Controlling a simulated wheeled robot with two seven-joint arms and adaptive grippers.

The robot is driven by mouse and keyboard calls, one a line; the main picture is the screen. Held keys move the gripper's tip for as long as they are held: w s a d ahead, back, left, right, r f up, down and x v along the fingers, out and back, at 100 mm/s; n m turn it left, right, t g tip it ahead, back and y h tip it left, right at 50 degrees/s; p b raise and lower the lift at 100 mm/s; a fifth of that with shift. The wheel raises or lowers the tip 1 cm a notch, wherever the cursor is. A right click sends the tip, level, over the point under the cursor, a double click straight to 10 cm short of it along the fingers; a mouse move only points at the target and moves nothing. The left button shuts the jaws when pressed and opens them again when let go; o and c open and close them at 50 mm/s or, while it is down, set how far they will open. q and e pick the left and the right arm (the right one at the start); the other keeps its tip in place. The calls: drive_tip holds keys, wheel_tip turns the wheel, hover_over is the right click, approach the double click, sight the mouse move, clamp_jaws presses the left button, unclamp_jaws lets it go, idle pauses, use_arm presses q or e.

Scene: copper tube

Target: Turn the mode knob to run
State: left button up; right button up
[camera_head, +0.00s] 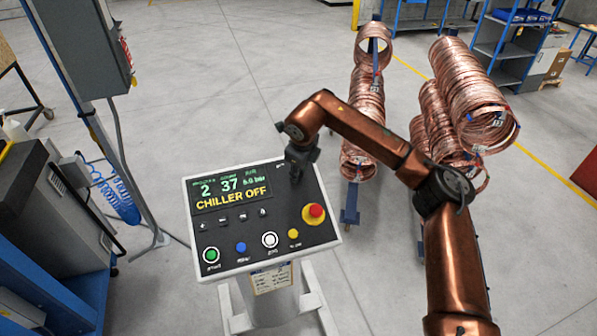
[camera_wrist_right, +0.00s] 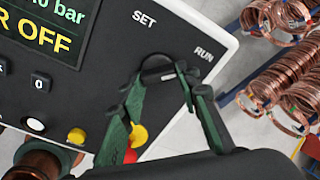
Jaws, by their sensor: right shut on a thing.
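The control panel (camera_head: 288,222) is a black-faced box with a white rim on a stand. Its screen (camera_head: 231,194) reads "CHILLER OFF" in yellow under green numbers. My right gripper (camera_head: 297,170) is at the panel's upper right corner and hides the mode knob in the head view. In the right wrist view its fingers (camera_wrist_right: 160,80) are shut on the dark mode knob (camera_wrist_right: 157,66), between the "SET" label (camera_wrist_right: 144,18) and the "RUN" label (camera_wrist_right: 204,54). Which label the knob points to cannot be made out. My left gripper is not in view.
A red stop button (camera_head: 316,211) on a yellow base sits just below my right gripper. Green, blue, white and yellow buttons line the panel's lower edge. Copper tube coils (camera_head: 468,95) on blue racks stand right of the panel. Open floor (camera_head: 220,75) lies behind it.

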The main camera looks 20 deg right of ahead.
idle(0.4)
drive_tip(key=o, duration=1.2)
drive_tip(key=shift+c, duration=0.2)
drive_tip(key=v, duration=1.2)
